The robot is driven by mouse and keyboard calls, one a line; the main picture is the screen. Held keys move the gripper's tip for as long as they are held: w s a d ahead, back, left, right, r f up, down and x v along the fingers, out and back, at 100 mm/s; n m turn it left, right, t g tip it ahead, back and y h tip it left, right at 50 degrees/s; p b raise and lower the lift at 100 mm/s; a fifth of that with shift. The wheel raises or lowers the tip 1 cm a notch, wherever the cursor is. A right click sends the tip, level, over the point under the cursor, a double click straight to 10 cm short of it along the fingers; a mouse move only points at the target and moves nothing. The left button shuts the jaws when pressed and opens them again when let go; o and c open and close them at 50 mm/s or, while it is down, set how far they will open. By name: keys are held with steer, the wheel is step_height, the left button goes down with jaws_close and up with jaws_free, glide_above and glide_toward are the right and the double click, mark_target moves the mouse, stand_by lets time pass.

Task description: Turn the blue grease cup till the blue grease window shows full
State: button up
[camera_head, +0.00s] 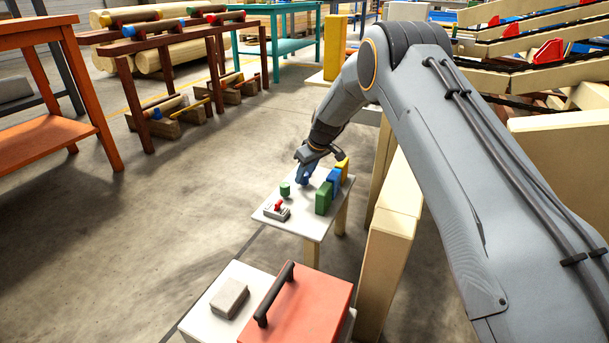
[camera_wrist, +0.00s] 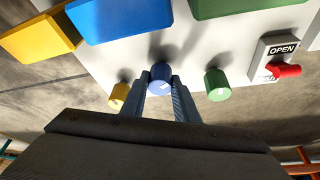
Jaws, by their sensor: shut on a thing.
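The blue grease cup (camera_wrist: 159,77) is a short round knob with a small white mark on its face in the wrist view. My gripper (camera_wrist: 160,88) is shut on it, one finger at each side. In the head view my gripper (camera_head: 305,172) reaches down to the white stand and mostly covers the blue cup. A blue block (camera_head: 334,182) stands beside it; its colour matches the cup, and it also shows in the wrist view (camera_wrist: 120,18). I cannot make out a grease window or its level in either view.
A green cup (camera_wrist: 217,85) and a yellow cup (camera_wrist: 118,96) flank the blue one. Green (camera_head: 323,200) and yellow (camera_head: 343,166) blocks stand beside the blue block. A red lever (camera_wrist: 284,70) sits by an OPEN label. A red toolbox (camera_head: 305,308) is nearer.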

steer(key=shift+s+r+p, duration=0.1)
steer(key=shift+p, duration=0.3)
steer(key=shift+a+m+t+h+p, duration=0.1)
steer(key=shift+m+t+h+p, duration=0.25)
steer(key=shift+m+p, duration=0.7)
steer(key=shift+m+t+h+p, duration=0.25)
steer(key=shift+m+h+p, duration=0.3)
steer(key=shift+m+p, duration=0.85)
steer(key=shift+m, duration=0.45)
steer(key=o, duration=1.1)
steer(key=shift+c, duration=0.2)
steer(key=p+v, duration=0.2)
steer(key=v, duration=0.5)
steer(key=shift+r, duration=0.3)
steer(key=shift+s, duration=0.15)
